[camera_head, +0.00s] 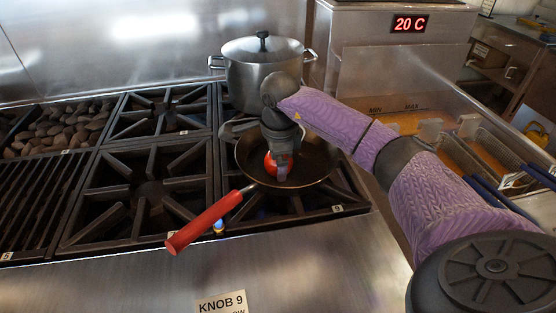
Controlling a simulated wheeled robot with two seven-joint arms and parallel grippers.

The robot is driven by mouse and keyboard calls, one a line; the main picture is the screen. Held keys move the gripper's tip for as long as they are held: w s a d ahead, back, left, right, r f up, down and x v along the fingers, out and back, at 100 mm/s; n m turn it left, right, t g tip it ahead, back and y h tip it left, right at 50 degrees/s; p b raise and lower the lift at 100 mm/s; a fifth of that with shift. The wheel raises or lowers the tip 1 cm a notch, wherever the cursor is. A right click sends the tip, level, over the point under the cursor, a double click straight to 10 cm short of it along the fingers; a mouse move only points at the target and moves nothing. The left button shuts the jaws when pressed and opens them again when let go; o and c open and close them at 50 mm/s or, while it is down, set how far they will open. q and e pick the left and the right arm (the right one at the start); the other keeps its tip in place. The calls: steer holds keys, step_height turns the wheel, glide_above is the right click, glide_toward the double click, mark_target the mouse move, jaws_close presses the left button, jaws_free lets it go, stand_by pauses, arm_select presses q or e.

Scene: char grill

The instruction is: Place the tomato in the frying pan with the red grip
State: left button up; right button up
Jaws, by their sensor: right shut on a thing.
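A dark frying pan (318,161) with a red grip (205,222) sits on the front right burner, its grip pointing to the front left. My right gripper (279,170) reaches down over the pan and is shut on the red tomato (270,166). The tomato is inside the pan's outline, partly covered by the fingers. I cannot tell whether it touches the pan's bottom. My left gripper is not in view.
A lidded steel pot (264,75) stands on the burner behind the pan. Black burner grates (150,190) lie empty to the left, with a bed of dark stones (60,125) at the far left. A fryer with baskets (470,150) is at the right. A small blue flame (219,226) shows under the pan's grip.

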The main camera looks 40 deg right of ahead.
steer(key=shift+f, duration=0.15)
steer(key=o, duration=1.1)
steer(key=r+p, duration=0.1)
steer(key=r, duration=0.3)
steer(key=r+p, duration=0.1)
steer(key=r, duration=0.3)
steer(key=s+r+p, duration=0.1)
steer(key=r, duration=0.2)
steer(key=shift+a+r, duration=0.25)
steer(key=shift+r, duration=0.15)
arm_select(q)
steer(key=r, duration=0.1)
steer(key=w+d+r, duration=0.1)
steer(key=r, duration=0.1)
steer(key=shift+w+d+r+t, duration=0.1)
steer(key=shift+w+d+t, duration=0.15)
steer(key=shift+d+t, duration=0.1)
arm_select(e)
steer(key=shift+r, duration=0.25)
